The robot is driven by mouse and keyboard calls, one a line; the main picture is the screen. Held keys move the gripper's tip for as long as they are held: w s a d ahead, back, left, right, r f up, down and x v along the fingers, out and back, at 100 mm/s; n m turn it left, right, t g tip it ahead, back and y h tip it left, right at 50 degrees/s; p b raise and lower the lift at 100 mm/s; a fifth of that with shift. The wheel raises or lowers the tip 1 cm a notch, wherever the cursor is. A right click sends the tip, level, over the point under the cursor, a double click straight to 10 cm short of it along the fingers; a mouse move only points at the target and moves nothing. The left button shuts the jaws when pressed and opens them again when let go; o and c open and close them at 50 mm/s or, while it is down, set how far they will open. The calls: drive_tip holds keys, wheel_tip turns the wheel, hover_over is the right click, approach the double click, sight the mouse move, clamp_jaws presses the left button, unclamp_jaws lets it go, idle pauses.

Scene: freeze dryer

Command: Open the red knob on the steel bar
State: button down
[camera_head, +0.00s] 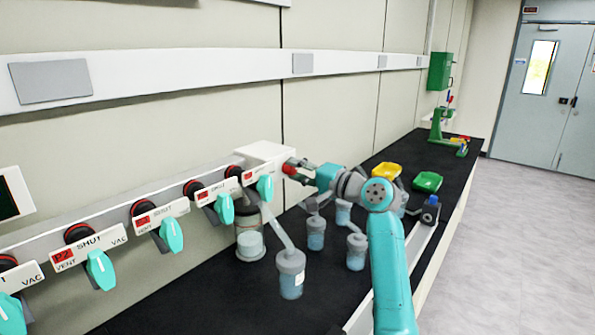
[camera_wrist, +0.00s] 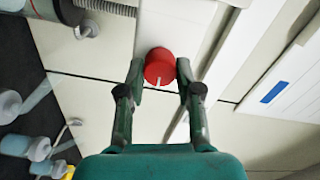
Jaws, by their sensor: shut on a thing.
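The red knob (camera_head: 289,169) is by the white box at the right end of the valve row in the head view. In the wrist view the red knob (camera_wrist: 160,62) is round with a white line on its face, pointing down and slightly left. My gripper (camera_head: 298,165) reaches it from the right. In the wrist view my gripper (camera_wrist: 161,72) has one finger on each side of the knob, shut on it. The steel bar behind the knob is hard to make out.
Several teal valve handles (camera_head: 171,234) with white labels line the bar at left. Flasks (camera_head: 291,273) hang or stand below on the black bench (camera_head: 225,300). A yellow tray (camera_head: 387,170) and a green tray (camera_head: 428,182) lie beyond my arm.

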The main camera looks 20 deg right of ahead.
drive_tip(key=shift+m, duration=0.5)
drive_tip(key=c, duration=0.8)
unclamp_jaws()
drive_tip(key=shift+o, duration=0.2)
drive_tip(key=v, duration=1.2)
drive_tip(key=shift+s+d+f, duration=0.1)
